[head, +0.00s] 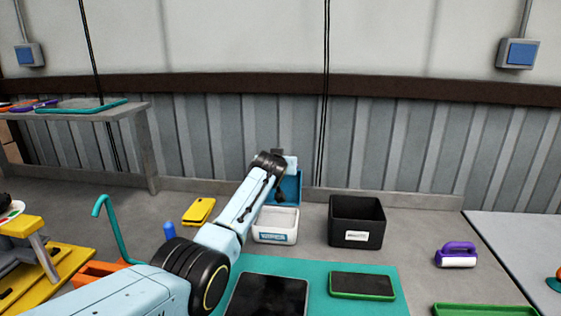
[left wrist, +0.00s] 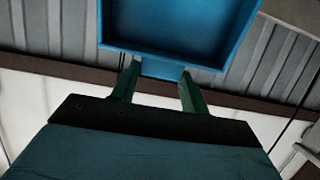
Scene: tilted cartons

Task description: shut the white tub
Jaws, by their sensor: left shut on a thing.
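The white tub (head: 268,226) stands on the grey bench in the middle of the head view, with a label on its front. Its top is open. Its blue lid (head: 291,189) stands raised at the tub's back edge, partly hidden by my left arm. In the left wrist view the lid (left wrist: 180,25) fills the top, its hollow side showing. My left gripper (left wrist: 158,72) is shut on a small tab at the lid's edge, one finger on each side. My right gripper is in neither view.
A black open box (head: 344,238) stands close to the right of the tub. In front lie a teal mat (head: 322,267), a dark tablet (head: 266,296) and a green-edged tray (head: 362,286). A yellow case (head: 199,211) lies left. A ribbed wall rises behind.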

